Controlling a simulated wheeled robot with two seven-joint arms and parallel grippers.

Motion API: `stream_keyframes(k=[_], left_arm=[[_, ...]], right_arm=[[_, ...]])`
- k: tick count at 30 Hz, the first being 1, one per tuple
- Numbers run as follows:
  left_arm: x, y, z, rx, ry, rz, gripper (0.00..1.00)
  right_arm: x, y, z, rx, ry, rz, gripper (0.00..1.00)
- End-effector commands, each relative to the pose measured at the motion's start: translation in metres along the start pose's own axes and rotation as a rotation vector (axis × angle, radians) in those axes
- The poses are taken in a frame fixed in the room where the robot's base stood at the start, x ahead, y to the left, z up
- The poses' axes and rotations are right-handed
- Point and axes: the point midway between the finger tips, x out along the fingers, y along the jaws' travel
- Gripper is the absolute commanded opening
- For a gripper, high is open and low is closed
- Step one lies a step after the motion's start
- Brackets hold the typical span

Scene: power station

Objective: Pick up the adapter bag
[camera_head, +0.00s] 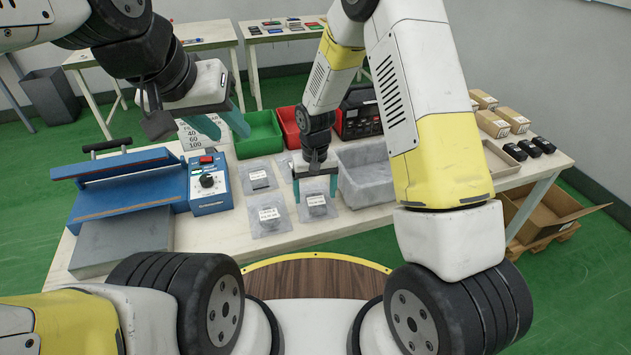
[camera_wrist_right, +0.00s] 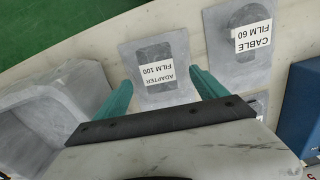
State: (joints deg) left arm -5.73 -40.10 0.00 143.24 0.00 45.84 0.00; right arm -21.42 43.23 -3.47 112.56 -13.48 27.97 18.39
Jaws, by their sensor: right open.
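The adapter bag (camera_wrist_right: 158,75) is a flat grey bag with a white label reading "ADAPTER FILM 100". It lies on the table, and in the head view it is at the near side (camera_head: 317,207). My right gripper (camera_head: 316,188) is open and points down over it. In the right wrist view its teal fingers (camera_wrist_right: 160,92) stand on both sides of the bag's lower part, with nothing held. Whether they touch the bag or table I cannot tell. My left gripper (camera_head: 224,124) is open and empty, raised above the table's back left.
A cable bag (camera_wrist_right: 240,38) lies beside the adapter bag, with another bag (camera_head: 257,176) behind it. A grey bin (camera_head: 366,186) stands close to the right. A blue sealing machine (camera_head: 130,183) is at left. Green (camera_head: 258,136) and red (camera_head: 289,124) bins stand behind.

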Motion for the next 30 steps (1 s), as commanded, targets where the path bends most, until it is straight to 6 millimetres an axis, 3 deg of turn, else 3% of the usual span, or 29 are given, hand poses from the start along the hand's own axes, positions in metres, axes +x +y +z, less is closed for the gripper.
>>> stream_keyframes(k=[4,11,14,22,30], left_arm=[[0.0,0.0,0.0,0.0,0.0,0.0,0.36],[0.0,0.0,0.0,0.0,0.0,0.0,0.36],[0.0,0.0,0.0,0.0,0.0,0.0,0.36],[-0.0001,0.0,0.0,0.0,0.0,0.0,0.36],[0.0,0.0,0.0,0.0,0.0,0.0,0.36]], right_arm=[[0.0145,0.0004,-0.0005,0.0,0.0,0.0,0.82],[0.0158,0.0006,-0.0008,0.0,0.001,0.0,0.82],[0.0157,0.0006,-0.0008,0.0,0.001,0.0,0.66],[0.0155,0.0005,-0.0008,0.0,0.001,0.0,0.13],[0.0143,0.0005,-0.001,0.0,0.002,0.0,0.12]])
